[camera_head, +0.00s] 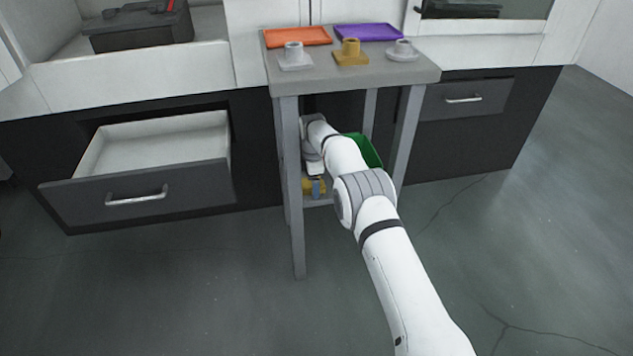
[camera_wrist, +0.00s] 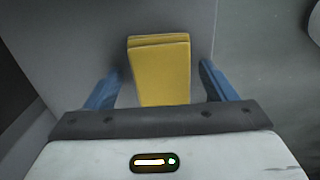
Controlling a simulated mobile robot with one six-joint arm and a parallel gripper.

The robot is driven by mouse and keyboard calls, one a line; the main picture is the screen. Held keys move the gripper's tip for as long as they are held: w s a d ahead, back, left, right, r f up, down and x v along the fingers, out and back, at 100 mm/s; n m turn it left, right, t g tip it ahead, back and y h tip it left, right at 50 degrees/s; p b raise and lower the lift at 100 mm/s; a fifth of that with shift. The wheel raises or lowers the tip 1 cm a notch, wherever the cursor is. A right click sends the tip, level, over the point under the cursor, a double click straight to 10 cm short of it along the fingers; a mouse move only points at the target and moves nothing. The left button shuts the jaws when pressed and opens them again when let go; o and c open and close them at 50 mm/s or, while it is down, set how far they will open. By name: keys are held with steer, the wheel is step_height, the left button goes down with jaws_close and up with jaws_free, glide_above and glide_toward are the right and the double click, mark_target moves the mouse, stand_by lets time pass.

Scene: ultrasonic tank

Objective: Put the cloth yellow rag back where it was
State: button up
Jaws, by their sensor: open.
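The yellow rag (camera_wrist: 160,70) is a folded block in the wrist view, lying on a grey surface between the two blue fingers of my gripper (camera_wrist: 162,85). The fingers stand apart, with a gap on each side of the rag. In the head view my arm reaches under the small grey table, and a bit of the yellow rag (camera_head: 308,186) shows on its lower shelf beside a blue finger of my gripper (camera_head: 317,187). Much of the rag is hidden there by the table leg and my arm.
The grey table (camera_head: 350,78) bears an orange tray (camera_head: 297,36), a purple tray (camera_head: 368,32) and several small fittings on top. A green bin (camera_head: 371,152) stands on its lower shelf. An empty drawer (camera_head: 160,146) hangs open at left. The floor in front is clear.

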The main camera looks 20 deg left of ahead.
step_height(320, 180, up, 8)
steer(key=p, duration=0.3)
steer(key=shift+w+p, duration=0.1)
steer(key=shift+p, duration=0.2)
steer(key=shift+f, duration=0.1)
